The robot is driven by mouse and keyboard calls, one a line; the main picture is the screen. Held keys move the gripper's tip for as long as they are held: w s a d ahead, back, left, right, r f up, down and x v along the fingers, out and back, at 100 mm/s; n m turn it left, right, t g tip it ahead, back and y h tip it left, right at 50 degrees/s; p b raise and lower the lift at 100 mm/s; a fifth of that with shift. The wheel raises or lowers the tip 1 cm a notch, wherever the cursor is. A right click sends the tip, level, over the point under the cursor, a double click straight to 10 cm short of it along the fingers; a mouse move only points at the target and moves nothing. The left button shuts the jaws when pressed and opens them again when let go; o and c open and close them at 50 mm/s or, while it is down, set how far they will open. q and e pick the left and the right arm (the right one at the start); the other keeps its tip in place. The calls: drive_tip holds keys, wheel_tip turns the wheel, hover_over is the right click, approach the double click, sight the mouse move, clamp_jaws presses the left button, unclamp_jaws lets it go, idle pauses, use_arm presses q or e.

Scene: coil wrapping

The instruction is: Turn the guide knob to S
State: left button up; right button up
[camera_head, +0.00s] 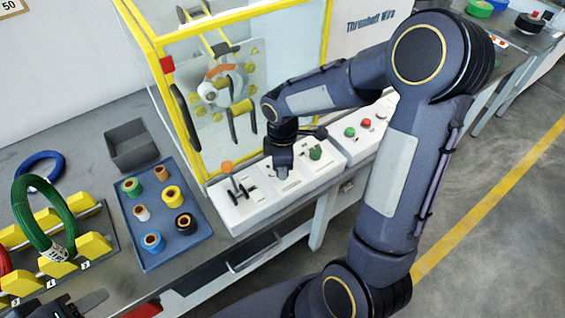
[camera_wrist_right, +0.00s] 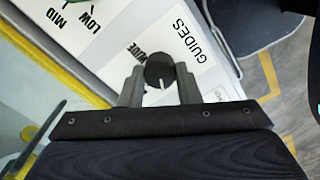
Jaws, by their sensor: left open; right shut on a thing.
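In the right wrist view the guide knob (camera_wrist_right: 158,66) is small, round and black, with a white pointer mark facing the gripper's base. It sits on a white panel beside the printed word GUIDES. My right gripper (camera_wrist_right: 161,80) has one grey finger on each side of it and is shut on it. Position letters around the knob are partly covered, so I cannot read the setting. In the head view my right gripper (camera_head: 281,172) reaches down to the control panel (camera_head: 240,210) and hides the knob. My left gripper (camera_head: 75,306) is partly visible at the bottom left, open.
A lever with an orange ball (camera_head: 227,167) stands left of my right gripper. A green knob (camera_head: 315,153) is just right of it. The yellow-framed winding machine (camera_head: 203,168) rises behind. A blue tray (camera_head: 155,258) of spools and a yellow coil rack (camera_head: 92,245) lie left.

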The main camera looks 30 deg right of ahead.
drive_tip(key=shift+n, duration=0.9)
drive_tip(key=o, duration=1)
wheel_tip(320, 180, up, 8)
drive_tip(key=shift+f+p, duration=0.1)
drive_tip(key=shift+p, duration=0.3)
